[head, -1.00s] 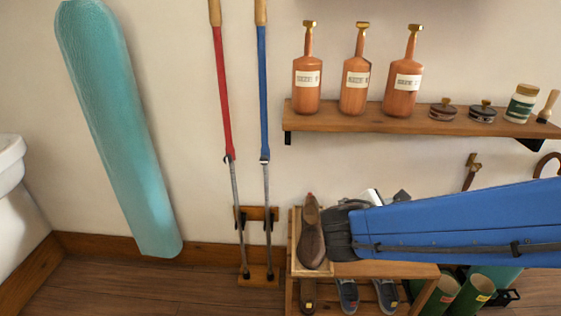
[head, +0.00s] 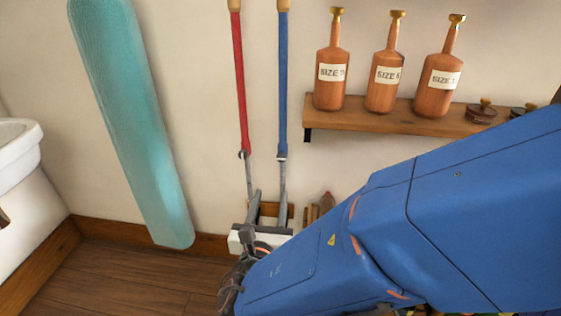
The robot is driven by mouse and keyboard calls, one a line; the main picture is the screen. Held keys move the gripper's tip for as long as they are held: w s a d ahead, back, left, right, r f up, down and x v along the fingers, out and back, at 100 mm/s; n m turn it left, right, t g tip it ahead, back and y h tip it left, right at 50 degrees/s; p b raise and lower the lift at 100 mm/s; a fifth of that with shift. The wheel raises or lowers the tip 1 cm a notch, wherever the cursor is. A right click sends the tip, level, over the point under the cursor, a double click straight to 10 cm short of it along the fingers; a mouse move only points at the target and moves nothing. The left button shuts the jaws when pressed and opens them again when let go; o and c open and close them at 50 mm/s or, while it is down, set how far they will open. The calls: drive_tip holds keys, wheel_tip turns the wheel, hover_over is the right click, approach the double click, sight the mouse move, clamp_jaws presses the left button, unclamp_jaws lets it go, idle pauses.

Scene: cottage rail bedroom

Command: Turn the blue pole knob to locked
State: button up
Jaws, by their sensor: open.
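The blue pole (head: 283,75) stands upright against the wall, with a thin grey lower shaft. Its small knob (head: 282,156) sits at the joint below the blue part; its lock setting is too small to read. The red pole (head: 240,90) stands close to its left, with a similar joint. My gripper (head: 269,198) is open and empty, its grey fingers pointing up below the knob. The fingers overlap the lower shafts in the picture; I cannot tell whether they are around or in front of them. My gripper hides the pole bottoms.
A shelf (head: 360,118) with copper-coloured bottles (head: 385,85) is on the wall to the right. A teal padded board (head: 135,130) leans at the left, beside a white basin (head: 18,155). My blue arm covers the lower right. Wooden floor (head: 125,280) shows at lower left.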

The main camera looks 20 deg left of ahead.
sight(281, 158)
drive_tip(key=x, duration=1.7)
drive_tip(key=shift+d, duration=0.2)
drive_tip(key=shift+c, duration=0.3)
drive_tip(key=c, duration=1)
